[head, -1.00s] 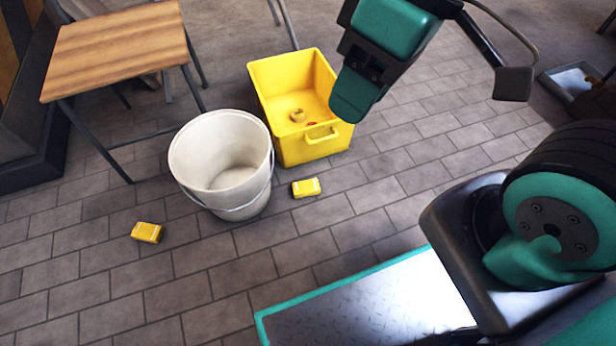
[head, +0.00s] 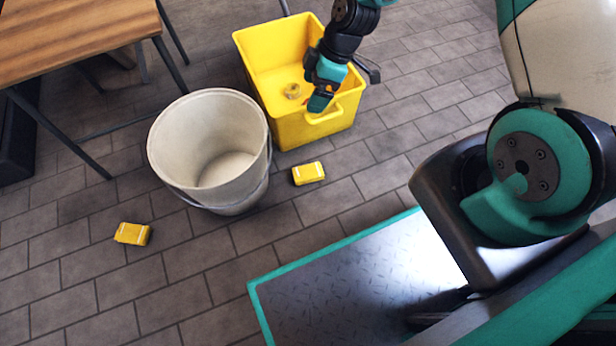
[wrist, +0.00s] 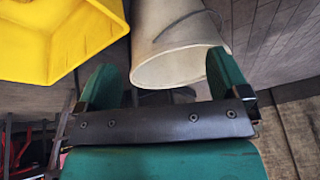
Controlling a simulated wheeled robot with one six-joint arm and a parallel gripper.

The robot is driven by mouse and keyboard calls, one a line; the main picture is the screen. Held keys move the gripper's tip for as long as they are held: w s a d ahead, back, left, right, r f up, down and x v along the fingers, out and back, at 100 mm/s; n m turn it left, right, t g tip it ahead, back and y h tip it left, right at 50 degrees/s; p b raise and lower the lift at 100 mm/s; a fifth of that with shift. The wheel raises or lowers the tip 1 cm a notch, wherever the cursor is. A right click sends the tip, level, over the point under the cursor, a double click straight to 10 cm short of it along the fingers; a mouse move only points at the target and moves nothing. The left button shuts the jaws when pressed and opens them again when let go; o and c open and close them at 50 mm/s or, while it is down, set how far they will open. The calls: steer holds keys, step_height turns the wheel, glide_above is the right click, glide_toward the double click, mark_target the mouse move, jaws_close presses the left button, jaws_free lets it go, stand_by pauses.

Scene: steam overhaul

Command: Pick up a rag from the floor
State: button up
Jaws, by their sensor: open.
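Two small yellow items with pale stripes, which look like folded rags, lie on the floor. One rag (head: 308,173) is right of the white bucket and in front of the yellow bin. The other rag (head: 132,233) is at the lower left, in front of the bucket. My gripper (head: 321,92) is in front of the bin's right side in the head view, apart from both rags. In the wrist view my gripper (wrist: 163,82) has its two green fingers spread, with nothing held between them. No rag can be made out in the wrist view.
The white bucket (head: 166,150) stands left of the yellow bin (head: 262,62), which has a small round object (head: 292,91) inside. A wooden-topped table (head: 80,35) stands at the upper left.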

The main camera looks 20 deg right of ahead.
steer(key=s+d+f+n+b, duration=0.1)
steer(key=d+f, duration=0.1)
steer(key=f, duration=0.7)
steer(key=s+d+f+n+b, duration=0.1)
steer(key=s+d+f+n, duration=0.1)
steer(key=f, duration=0.7)
steer(key=b, duration=0.7)
glide_above(310, 171)
steer(key=d, duration=0.2)
step_height(310, 171, down, 11)
steer(key=shift+s+r, duration=0.1)
steer(key=shift+s, duration=0.05)
steer(key=b+x, duration=0.2)
steer(key=x, duration=0.1)
steer(key=b+x, duration=0.3)
steer(key=shift+d+b, duration=0.25)
steer(key=shift+b, duration=0.1)
steer(key=shift+r, duration=0.1)
steer(key=c, duration=1)
